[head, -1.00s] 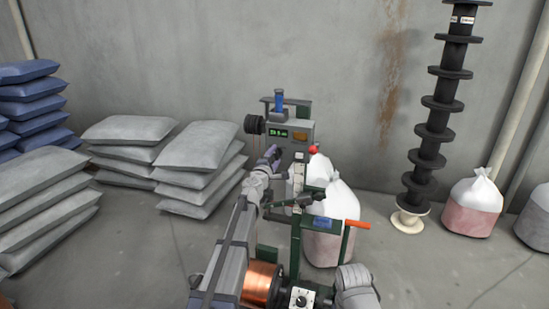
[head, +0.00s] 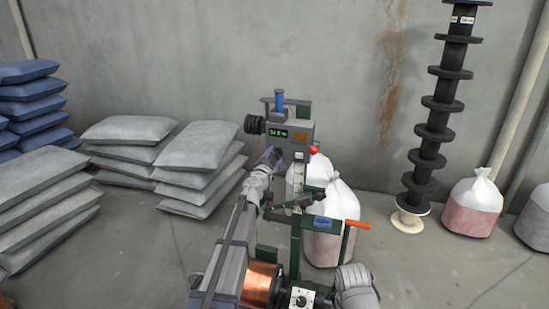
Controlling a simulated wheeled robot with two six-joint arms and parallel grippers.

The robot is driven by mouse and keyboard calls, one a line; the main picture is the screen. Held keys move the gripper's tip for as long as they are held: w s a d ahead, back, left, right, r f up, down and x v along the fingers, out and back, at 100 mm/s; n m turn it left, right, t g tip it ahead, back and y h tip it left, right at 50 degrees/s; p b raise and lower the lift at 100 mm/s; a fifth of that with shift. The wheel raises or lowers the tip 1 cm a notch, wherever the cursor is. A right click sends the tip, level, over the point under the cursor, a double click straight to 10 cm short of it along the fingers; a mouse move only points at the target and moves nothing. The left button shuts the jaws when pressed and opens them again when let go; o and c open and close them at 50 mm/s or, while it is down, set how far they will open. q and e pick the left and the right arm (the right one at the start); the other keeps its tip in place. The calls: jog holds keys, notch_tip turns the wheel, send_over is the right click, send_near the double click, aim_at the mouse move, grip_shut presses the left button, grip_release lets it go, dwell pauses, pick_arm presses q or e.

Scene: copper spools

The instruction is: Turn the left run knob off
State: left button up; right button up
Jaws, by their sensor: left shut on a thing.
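The left machine has a grey head box (head: 300,128) with a green lit readout (head: 278,133) and a dark panel (head: 300,136) beside it. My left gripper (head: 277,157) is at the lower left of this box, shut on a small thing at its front. The gripper covers that thing; it seems to be the run knob, but its pointer cannot be read. A black dial on a white plate (head: 301,298) shows low on the nearer frame, beside a copper spool (head: 262,284).
A red button (head: 313,150) sits at the box's right edge. An orange-red handle (head: 357,225) sticks out from the green frame. White-topped sacks (head: 338,203) stand close behind. Grey sacks (head: 200,150) are stacked left; a tall black spool stack (head: 440,118) stands right.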

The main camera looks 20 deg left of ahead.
pick_arm(q)
jog(key=o, duration=1.4)
jog(key=shift+s+a, duration=0.15)
jog(key=shift+s, duration=3.75)
